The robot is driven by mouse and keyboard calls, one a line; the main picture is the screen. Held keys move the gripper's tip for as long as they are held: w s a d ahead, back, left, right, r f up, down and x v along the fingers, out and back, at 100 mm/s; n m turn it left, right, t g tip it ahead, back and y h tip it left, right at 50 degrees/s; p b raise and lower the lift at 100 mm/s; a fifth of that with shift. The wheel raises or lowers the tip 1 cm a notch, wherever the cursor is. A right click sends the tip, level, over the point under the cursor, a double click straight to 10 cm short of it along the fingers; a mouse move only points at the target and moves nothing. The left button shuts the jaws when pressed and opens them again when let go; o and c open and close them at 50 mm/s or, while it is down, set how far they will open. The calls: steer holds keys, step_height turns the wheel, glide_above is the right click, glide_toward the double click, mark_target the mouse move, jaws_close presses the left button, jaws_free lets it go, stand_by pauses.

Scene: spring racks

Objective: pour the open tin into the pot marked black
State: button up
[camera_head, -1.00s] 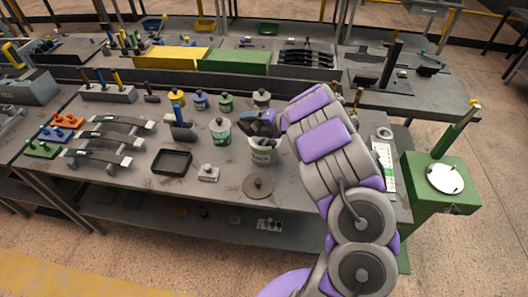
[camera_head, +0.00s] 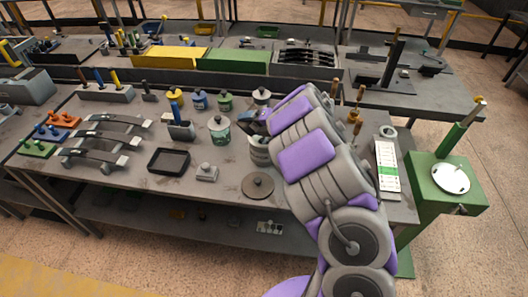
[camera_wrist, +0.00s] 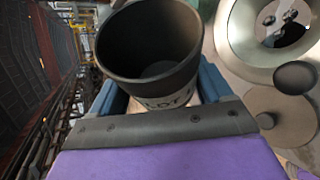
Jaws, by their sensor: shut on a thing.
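My gripper (camera_wrist: 160,98) is shut on a dark open tin (camera_wrist: 152,38), with blue fingers on both sides of it. In the wrist view its mouth faces the camera, and part of a label reads like "LOT". A pale open pot (camera_wrist: 230,40) with something dark inside lies beside it, apart in the picture. In the head view my gripper (camera_head: 250,120) is over the pale pot (camera_head: 258,152), partly hidden by my arm. The held tin is mostly hidden there. The pot's marking cannot be read.
A round lid (camera_head: 258,185) lies in front of the pot. A lidded pot (camera_head: 219,130), a black tray (camera_head: 169,161) and a small grey block (camera_head: 206,173) stand to the left. Several knobbed pots stand behind. A green stand (camera_head: 440,200) is at the right.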

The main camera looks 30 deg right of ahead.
mark_target(256, 131)
steer(key=shift+f+n+h+b, duration=1.1)
steer(key=shift+f+h+b, duration=0.15)
steer(key=shift+b, duration=2.85)
steer(key=shift+t+b, duration=0.3)
steer(key=shift+b, duration=0.35)
steer(key=shift+f, duration=0.1)
steer(key=shift+d+f+n+h+b, duration=0.1)
steer(key=shift+f+n+h+b, duration=0.3)
steer(key=shift+n+h+b, duration=0.2)
steer(key=shift+w+d+f+n+t+h, duration=0.1)
steer(key=shift+d+f+n+t+h, duration=0.15)
steer(key=shift+f+n+h, duration=0.3)
steer(key=shift+w+d+f+n+t+h, duration=0.15)
steer(key=shift+d+f+n+t+h, duration=0.2)
steer(key=shift+f+n+h, duration=0.25)
steer(key=shift+r, duration=0.1)
